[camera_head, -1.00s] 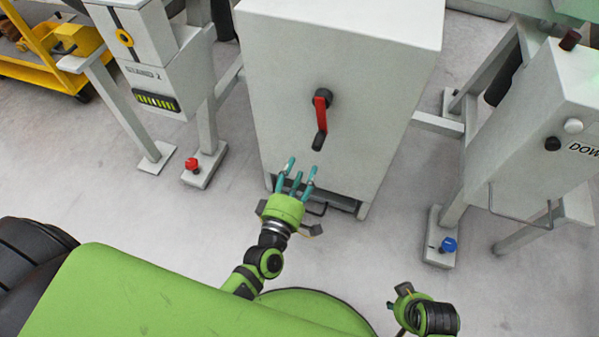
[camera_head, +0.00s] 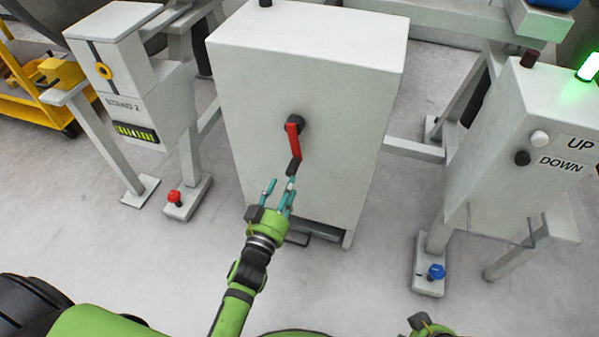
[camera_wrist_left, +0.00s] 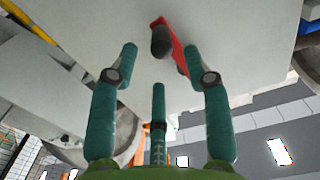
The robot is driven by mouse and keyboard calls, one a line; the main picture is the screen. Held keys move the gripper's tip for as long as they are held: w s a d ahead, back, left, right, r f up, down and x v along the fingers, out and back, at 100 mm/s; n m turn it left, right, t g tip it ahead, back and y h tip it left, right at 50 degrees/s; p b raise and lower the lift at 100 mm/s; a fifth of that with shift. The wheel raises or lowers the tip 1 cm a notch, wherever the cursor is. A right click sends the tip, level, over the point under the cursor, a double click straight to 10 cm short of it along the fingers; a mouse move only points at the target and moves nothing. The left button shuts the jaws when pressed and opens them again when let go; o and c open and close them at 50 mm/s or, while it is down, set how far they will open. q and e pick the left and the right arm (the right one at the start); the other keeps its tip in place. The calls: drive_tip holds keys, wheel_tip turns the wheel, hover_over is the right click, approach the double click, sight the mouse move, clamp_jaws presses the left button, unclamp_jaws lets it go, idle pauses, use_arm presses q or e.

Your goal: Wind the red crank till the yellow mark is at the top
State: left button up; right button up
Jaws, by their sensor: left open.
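The red crank (camera_head: 293,140) is on the front of a grey cabinet (camera_head: 250,100), its arm hanging almost straight down from a black hub. Its black handle (camera_head: 293,166) is at the lower end. My left gripper (camera_head: 278,190) is open just below the handle, fingers pointing up at it. In the left wrist view the handle (camera_wrist_left: 161,42) and the crank's red arm (camera_wrist_left: 178,52) show beyond the open fingers (camera_wrist_left: 160,80), apart from them. My right gripper (camera_head: 428,325) is cut off at the bottom edge.
A red knob (camera_head: 174,197) and a blue knob (camera_head: 436,271) sit on low feet. A yellow cart (camera_head: 30,95) is at far left. Floor in front is open.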

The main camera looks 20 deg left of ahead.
sight(292, 169)
use_arm(q)
drive_tip(key=w+b, duration=0.1)
drive_tip(key=w, duration=0.5)
drive_tip(key=shift+w, duration=0.1)
drive_tip(key=shift+w+b, duration=0.3)
drive_tip(key=shift+w, duration=0.15)
use_arm(e)
drive_tip(key=v, duration=0.4)
drive_tip(key=shift+w+r, duration=0.15)
drive_tip(key=shift+r, duration=0.05)
use_arm(q)
drive_tip(key=shift+c, duration=0.4)
clamp_jaws()
